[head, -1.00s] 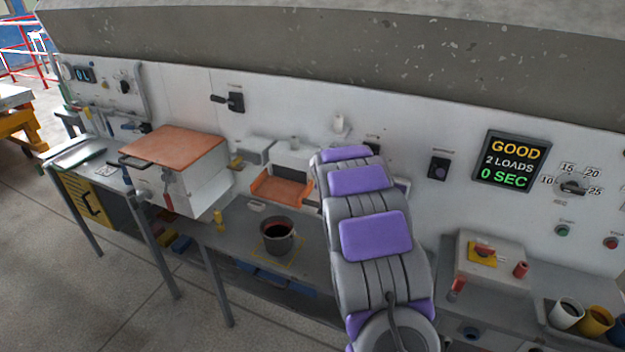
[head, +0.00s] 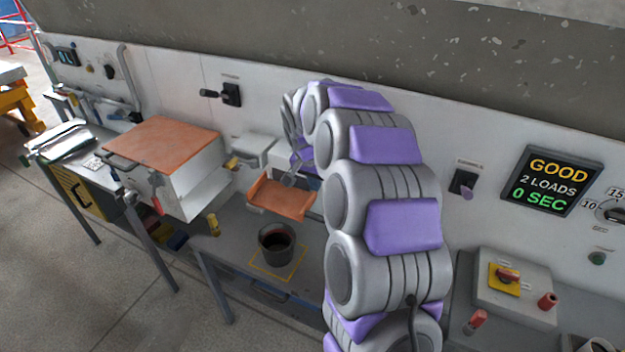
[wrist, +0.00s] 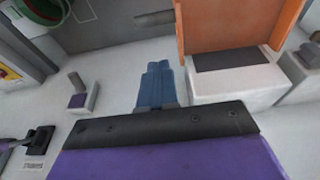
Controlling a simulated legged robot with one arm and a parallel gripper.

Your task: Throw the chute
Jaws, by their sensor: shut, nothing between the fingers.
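The orange chute (head: 284,199) sits on the bench against the panel and is open at the front. In the wrist view a large orange piece (wrist: 235,22), which looks like the same chute, stands over a white block with a dark pad (wrist: 232,59). My gripper (head: 288,181) is at the back of the chute, partly behind my arm in the head view. Its blue fingers (wrist: 158,72) are closed together and empty, left of the white block in the wrist view. A black lever switch (head: 231,94) is on the panel, up and left of my gripper; its label is unreadable.
A dark pot (head: 276,246) with dark red contents stands below the chute in a yellow square. A white box with an orange lid (head: 165,142) is at left. A screen (head: 552,180) reads GOOD, 2 LOADS, 0 SEC. Another switch (head: 464,183) is right of my arm.

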